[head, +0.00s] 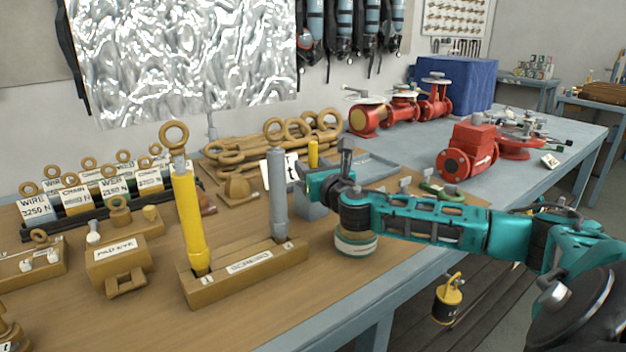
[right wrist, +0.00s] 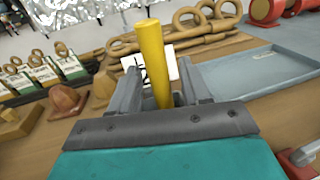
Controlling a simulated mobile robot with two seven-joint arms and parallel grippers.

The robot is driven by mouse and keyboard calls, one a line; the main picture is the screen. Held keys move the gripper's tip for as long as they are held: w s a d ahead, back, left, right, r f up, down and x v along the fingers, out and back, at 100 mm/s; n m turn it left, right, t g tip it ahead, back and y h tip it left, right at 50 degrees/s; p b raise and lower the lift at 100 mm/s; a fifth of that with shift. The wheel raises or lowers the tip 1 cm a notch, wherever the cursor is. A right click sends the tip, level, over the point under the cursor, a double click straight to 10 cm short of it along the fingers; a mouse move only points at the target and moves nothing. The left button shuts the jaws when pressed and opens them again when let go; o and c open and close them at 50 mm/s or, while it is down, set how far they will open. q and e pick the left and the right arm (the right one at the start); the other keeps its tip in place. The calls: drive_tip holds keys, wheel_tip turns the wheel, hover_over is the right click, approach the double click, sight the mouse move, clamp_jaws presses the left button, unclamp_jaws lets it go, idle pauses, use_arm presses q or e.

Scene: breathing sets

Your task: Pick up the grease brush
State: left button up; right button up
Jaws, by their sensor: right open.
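The yellow upright handle that I take to be the grease brush (head: 313,153) stands behind my right gripper (head: 306,188) in the head view. In the right wrist view the brush (right wrist: 152,55) rises between the two grey fingers of the right gripper (right wrist: 158,80). The jaws are open around it, and a gap shows on at least one side. Its lower end is hidden by the gripper, so I cannot see what it stands in. My left gripper is not in view.
A wooden rack (head: 245,283) holding a yellow cylinder (head: 188,215) and a grey cylinder (head: 278,195) stands left of the gripper. Brown shackles and rings (head: 300,130) lie behind. A blue-grey tray (right wrist: 262,72) is to the right. Red valves (head: 467,152) stand farther right.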

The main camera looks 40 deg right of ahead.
clamp_jaws()
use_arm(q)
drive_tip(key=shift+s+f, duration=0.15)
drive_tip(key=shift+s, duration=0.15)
use_arm(e)
drive_tip(key=shift+r, duration=0.1)
